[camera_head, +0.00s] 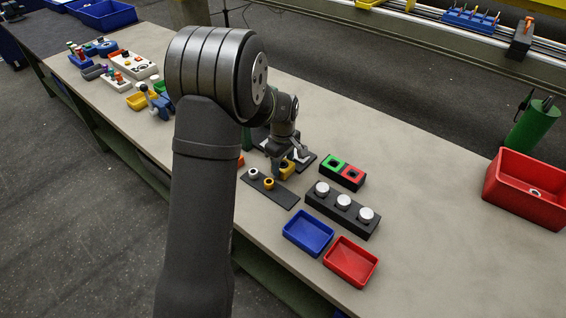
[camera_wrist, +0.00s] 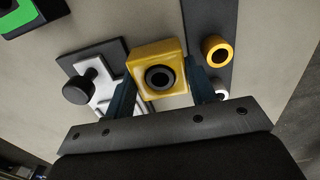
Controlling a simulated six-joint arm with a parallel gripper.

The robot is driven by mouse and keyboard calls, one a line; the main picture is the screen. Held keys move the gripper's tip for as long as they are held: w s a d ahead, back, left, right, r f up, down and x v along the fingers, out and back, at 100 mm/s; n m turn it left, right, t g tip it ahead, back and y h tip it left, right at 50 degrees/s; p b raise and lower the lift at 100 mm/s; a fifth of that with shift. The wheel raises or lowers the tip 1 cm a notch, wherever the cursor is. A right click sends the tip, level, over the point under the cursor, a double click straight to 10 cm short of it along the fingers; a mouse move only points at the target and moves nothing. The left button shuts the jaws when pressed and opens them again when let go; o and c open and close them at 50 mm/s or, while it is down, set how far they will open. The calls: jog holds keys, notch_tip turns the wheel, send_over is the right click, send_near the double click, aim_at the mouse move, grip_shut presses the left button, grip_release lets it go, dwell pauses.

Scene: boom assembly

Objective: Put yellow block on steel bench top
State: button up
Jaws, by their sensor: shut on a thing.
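The yellow block (camera_wrist: 157,70) has a dark round hole in its face and sits between the two fingers of my gripper (camera_wrist: 160,92) in the wrist view. My gripper is shut on it. In the head view the yellow block (camera_head: 287,167) shows at the end of my arm, partly covered by my gripper (camera_head: 284,170). The steel bench top (camera_head: 420,225) is the pale grey surface below. I cannot tell whether the block touches anything beneath it.
A dark plate (camera_head: 285,197) holds a yellow ring (camera_head: 268,184) and a white ring. A box with green and red sockets (camera_head: 343,172), a black block with silver knobs (camera_head: 343,211), a blue tray (camera_head: 307,233) and a red tray (camera_head: 351,262) stand nearby.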

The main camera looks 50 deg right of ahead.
jog(key=shift+f, duration=0.1)
jog(key=shift+f, duration=0.75)
jog(key=o, duration=1)
jog(key=shift+o, duration=0.2)
jog(key=shift+d+r, duration=0.15)
jog(key=shift+r, duration=3.85)
